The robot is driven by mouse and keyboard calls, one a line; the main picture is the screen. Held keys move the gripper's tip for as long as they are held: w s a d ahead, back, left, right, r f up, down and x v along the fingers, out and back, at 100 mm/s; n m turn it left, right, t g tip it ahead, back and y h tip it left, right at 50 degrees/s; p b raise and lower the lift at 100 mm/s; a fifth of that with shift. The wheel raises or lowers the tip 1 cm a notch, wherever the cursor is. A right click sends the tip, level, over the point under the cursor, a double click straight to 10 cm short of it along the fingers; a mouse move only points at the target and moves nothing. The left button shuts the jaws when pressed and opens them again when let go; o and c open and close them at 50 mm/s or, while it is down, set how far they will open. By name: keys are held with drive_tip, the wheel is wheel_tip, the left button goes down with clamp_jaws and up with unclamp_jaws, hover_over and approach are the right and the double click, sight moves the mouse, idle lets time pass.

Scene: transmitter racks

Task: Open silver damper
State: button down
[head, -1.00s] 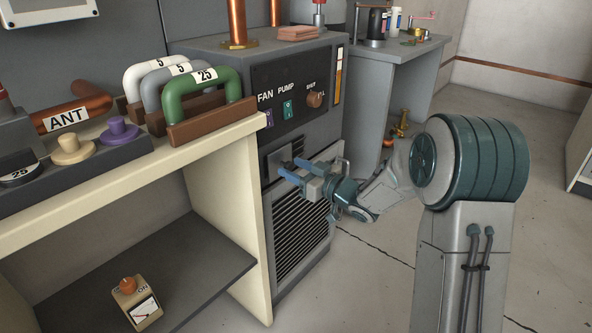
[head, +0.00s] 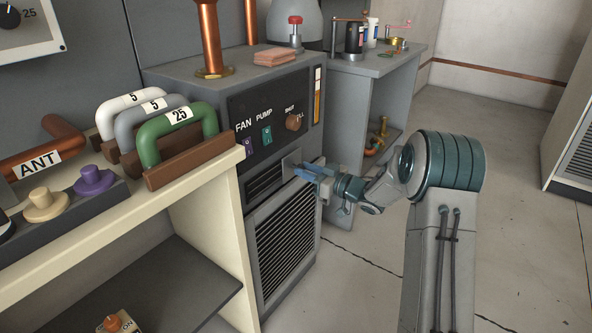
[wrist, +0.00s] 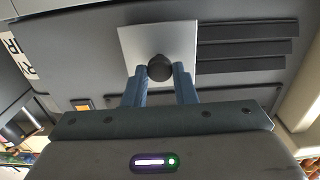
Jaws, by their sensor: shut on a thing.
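The silver damper (head: 289,163) is a flat plate on the front of the grey cabinet. It sits at the right end of a slotted vent (head: 264,181), whose dark slots show beside it. In the wrist view the plate (wrist: 134,46) carries a round dark knob (wrist: 160,67), and the slots (wrist: 245,48) lie uncovered to its right. My gripper (head: 302,170) is at the plate with its blue fingers. In the wrist view its fingertips (wrist: 159,73) are shut on the knob, one on each side. In the head view the fingers hide the knob.
A larger louvred grille (head: 286,245) is below the vent, and a fan and pump panel (head: 270,125) is above. A cream bench (head: 210,205) with coloured handles stands close at left. A grey side table (head: 385,75) is behind. Floor at right is open.

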drive_tip(key=c, duration=1.2)
unclamp_jaws()
drive_tip(key=shift+r, duration=0.1)
drive_tip(key=p+v, duration=0.3)
drive_tip(key=v, duration=1)
drive_tip(key=shift+s+d, duration=0.2)
drive_tip(key=shift+d, duration=0.15)
